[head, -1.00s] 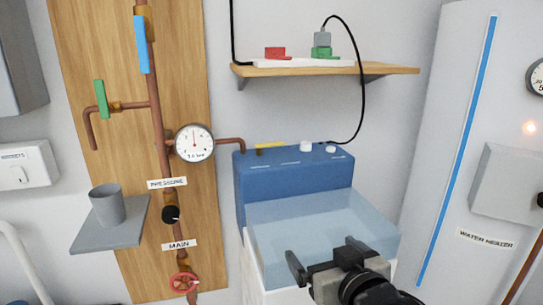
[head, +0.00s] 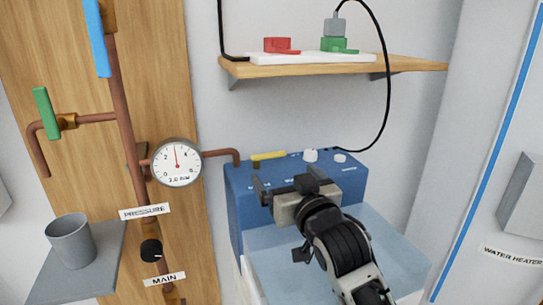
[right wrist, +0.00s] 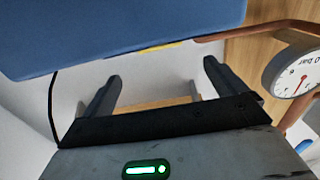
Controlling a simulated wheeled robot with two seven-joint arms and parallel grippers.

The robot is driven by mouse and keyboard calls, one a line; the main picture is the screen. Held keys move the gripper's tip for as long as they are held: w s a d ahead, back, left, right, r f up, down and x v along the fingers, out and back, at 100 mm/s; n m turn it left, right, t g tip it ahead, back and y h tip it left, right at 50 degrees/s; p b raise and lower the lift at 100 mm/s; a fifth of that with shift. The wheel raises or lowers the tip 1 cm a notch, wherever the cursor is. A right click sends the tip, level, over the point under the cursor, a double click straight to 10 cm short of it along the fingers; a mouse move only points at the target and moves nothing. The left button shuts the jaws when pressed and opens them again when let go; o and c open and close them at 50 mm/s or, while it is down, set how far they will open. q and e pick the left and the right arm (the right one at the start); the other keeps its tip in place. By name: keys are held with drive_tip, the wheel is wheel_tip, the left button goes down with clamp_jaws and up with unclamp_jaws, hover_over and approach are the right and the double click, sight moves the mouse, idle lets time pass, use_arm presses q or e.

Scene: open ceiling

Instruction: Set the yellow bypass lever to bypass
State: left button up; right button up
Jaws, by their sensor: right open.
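The yellow bypass lever (head: 268,156) lies flat, pointing left to right, on the back left of the top of the blue unit (head: 236,192). In the right wrist view a thin strip of the yellow lever (right wrist: 160,46) shows at the blue unit's edge. My right gripper (head: 286,186) is open and empty over the front of the unit, just below the lever in the picture and apart from it. Its two spread fingers show in the right wrist view (right wrist: 162,85) with nothing between them. My left gripper is out of view.
White knobs (head: 310,156) stand right of the lever. A copper pipe (head: 225,153) and a pressure gauge (head: 177,162) are to its left. A wooden shelf (head: 410,64) with a black cable (head: 388,90) hangs above. A translucent bin (head: 385,240) is in front.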

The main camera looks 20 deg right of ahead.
sight(270, 156)
drive_tip(key=w, duration=0.9)
drive_tip(key=shift+a+p, duration=0.15)
drive_tip(key=shift+p, duration=0.2)
drive_tip(key=shift+s, duration=0.1)
drive_tip(key=c, duration=1.4)
